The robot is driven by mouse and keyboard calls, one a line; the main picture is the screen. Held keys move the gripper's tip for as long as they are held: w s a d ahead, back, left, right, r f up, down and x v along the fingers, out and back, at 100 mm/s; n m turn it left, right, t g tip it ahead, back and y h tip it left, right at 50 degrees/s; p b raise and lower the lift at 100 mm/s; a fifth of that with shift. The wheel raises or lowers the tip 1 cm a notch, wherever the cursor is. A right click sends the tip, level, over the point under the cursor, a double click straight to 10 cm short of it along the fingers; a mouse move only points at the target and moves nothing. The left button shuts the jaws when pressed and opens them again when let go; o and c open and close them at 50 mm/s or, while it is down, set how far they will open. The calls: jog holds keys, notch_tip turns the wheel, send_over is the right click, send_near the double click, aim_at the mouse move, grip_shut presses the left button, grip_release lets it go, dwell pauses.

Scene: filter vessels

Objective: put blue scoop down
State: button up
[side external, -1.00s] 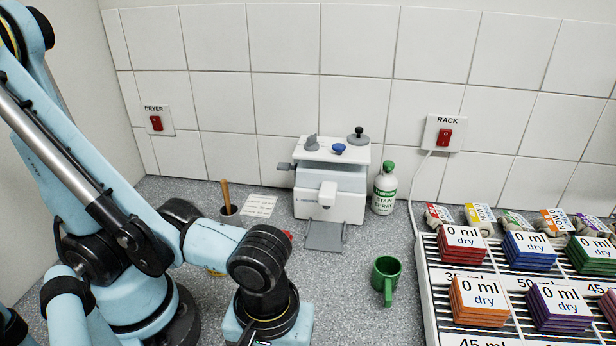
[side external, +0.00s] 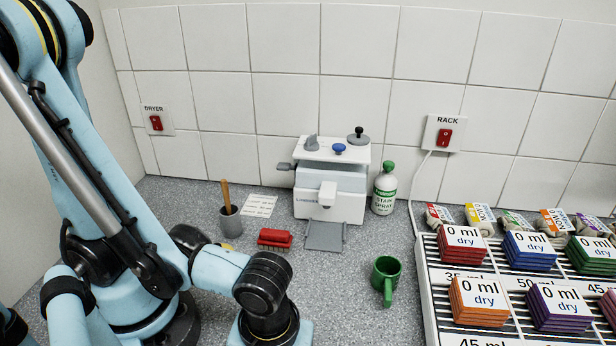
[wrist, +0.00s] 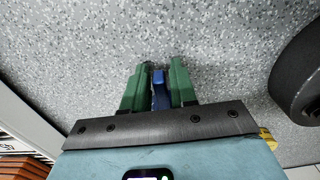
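In the wrist view, the blue scoop (wrist: 159,92) shows as a narrow blue piece between the two green fingers of my gripper (wrist: 159,72). The fingers stand close on either side of it, and my gripper looks shut on it. The rest of the scoop is hidden by the fingers and the gripper body. Speckled grey worktop (wrist: 230,45) lies beyond the fingertips; whether the scoop touches it I cannot tell. In the side view my fingers and the scoop are out of sight below the frame.
A green mug (side external: 386,280) stands right of my wrist. A red brush (side external: 274,239), a grey pot (side external: 231,222) and a white machine (side external: 331,190) are behind it. A rack (side external: 432,300) with colored stacks fills the right. Worktop between the brush and mug is clear.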

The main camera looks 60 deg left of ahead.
jog(key=shift+o, duration=1.1)
jog(key=shift+r, duration=0.15)
jog(key=shift+r, duration=5.95)
jog(key=w+a+r+m+t, duration=0.1)
jog(key=w+a+m+t, duration=0.6)
jog(key=w+a, duration=0.8)
jog(key=a+m, duration=0.2)
jog(key=a, duration=0.1)
jog(key=shift+w+r, duration=0.15)
jog(key=shift+w, duration=0.2)
